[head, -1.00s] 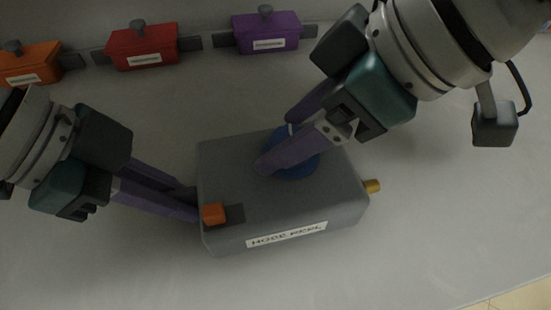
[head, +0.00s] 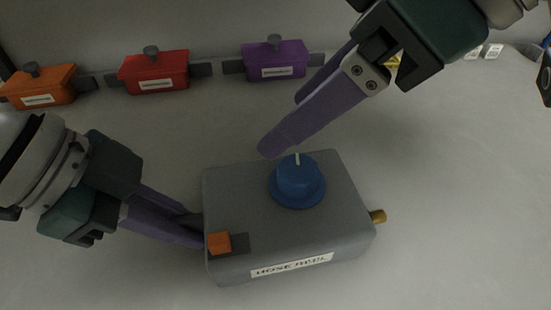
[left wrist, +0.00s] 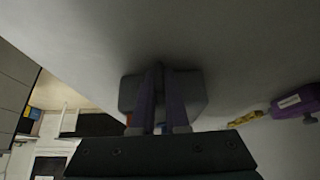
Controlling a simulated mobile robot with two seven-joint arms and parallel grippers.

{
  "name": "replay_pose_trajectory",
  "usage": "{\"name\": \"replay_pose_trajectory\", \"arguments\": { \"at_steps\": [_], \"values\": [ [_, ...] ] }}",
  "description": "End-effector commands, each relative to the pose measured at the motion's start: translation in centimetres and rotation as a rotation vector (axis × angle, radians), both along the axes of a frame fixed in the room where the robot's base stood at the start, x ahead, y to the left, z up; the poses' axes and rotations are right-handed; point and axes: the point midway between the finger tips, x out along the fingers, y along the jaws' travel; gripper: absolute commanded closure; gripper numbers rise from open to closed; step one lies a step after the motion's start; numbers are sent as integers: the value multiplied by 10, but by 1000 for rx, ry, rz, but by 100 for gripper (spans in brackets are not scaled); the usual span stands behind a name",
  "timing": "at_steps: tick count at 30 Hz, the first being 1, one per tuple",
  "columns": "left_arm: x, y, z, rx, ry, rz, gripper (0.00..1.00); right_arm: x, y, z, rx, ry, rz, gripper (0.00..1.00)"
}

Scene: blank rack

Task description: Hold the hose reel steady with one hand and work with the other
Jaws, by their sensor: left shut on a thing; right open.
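The hose reel (head: 340,215) is a grey box with a "HOSE REEL" label on its front, standing on the pale surface in the head view. It has a blue knob (head: 297,184) with a white mark on top, an orange switch (head: 219,243) at the front left, and a brass stub (head: 377,216) on its right side. My left gripper (head: 200,228) is shut on the reel's left side; its fingertips are partly hidden. In the left wrist view the grey reel (left wrist: 198,92) shows behind the fingers. My right gripper (head: 284,125) is open and empty, above and behind the knob.
Along the back stand an orange box (head: 38,84), a red box (head: 154,70) and a purple box (head: 274,58), each with a label and a knob on top. Small yellow and white items lie at the far right back. The surface right of the reel is clear.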

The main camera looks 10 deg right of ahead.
Motion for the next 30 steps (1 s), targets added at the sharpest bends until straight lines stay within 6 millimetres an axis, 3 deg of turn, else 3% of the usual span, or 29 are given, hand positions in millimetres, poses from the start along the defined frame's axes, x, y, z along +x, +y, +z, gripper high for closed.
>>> {"name": "replay_pose_trajectory", "arguments": {
  "at_steps": [10,11,20,30],
  "values": [
    [0,0,0,1,0,0,100,0,0,6,0,0,1,28],
    [0,0,0,1,0,0,85,0,0,6,0,0,1,28],
    [0,0,0,0,0,0,53,0,0,5,0,0,1,28],
    [1,4,6,0,-2,1,53,0,0,5,0,0,1,28]
  ]
}}
